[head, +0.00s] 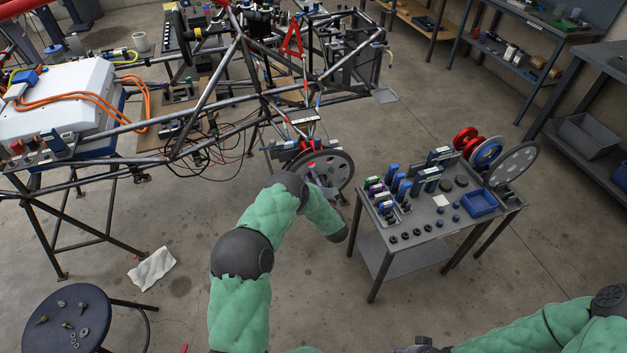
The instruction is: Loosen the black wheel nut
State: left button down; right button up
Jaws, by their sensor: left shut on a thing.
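The wheel (340,163), a dark disc with round holes, is mounted at the near corner of the tube chassis (205,97). My left arm reaches up to it from the bottom of the head view. My left gripper (319,180) is at the wheel's hub, small and partly covered by my own arm. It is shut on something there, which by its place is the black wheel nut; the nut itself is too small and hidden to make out. My right arm lies low at the bottom right. Its fingers do not show.
A grey cart (415,254) right of the wheel carries several tools, small black parts, a blue bin (480,203) and discs. A round dark stool (62,318) with small hardware stands at the lower left. A white cloth (152,268) lies on the floor. The floor between is clear.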

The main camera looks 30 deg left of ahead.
pick_arm(q)
jog(key=n+b, duration=0.2)
jog(key=n, duration=0.3)
dwell(0.3)
jog(key=shift+n+b, duration=1)
jog(key=shift+n, duration=1.7)
